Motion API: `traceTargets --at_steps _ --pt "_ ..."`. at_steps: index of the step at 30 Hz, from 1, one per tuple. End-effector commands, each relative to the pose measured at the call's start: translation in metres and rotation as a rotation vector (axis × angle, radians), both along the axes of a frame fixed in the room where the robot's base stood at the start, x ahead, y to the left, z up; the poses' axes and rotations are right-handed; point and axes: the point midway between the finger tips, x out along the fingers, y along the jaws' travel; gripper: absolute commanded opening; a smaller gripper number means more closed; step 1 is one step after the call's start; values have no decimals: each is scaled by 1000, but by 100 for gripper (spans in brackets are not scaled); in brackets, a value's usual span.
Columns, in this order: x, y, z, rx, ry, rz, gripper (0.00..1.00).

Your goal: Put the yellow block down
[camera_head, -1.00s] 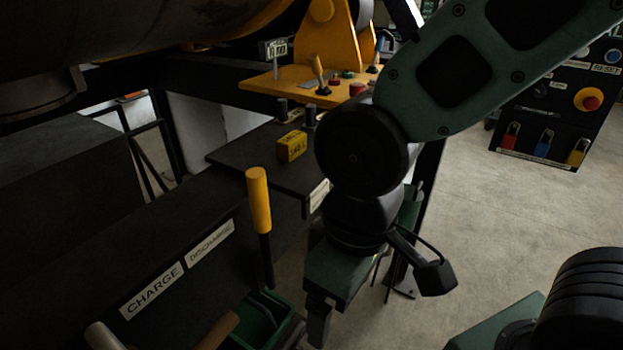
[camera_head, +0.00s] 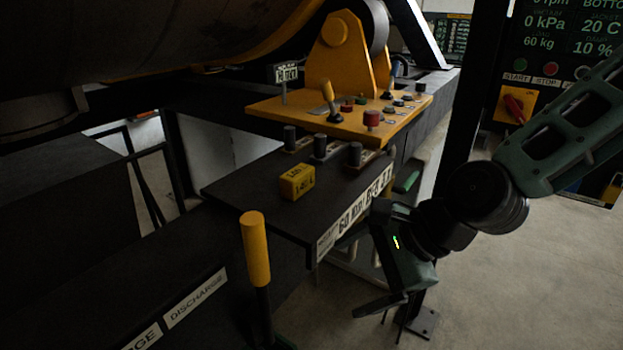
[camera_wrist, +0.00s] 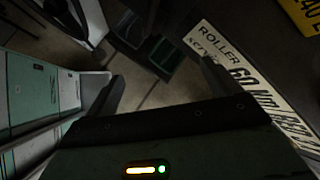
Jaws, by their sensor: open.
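A yellow lettered surface, seemingly the block (camera_wrist: 302,14), is cut off at the top right corner there.
A white label strip (camera_head: 355,215) runs along the shelf's front edge. Behind it is a yellow control panel (camera_head: 345,112) with levers and knobs. A yellow-handled lever (camera_head: 255,250) stands front left. A dark post (camera_head: 478,85) rises behind my arm. Open floor (camera_head: 500,300) lies to the right.

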Motion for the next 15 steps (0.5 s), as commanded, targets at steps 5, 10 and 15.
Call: traceTargets --at_steps 5,10,15 --pt "26 -4 32 185 69 -233 89" --pt "55 -18 81 426 148 -484 89" --pt "73 -34 118 601 200 -636 89"
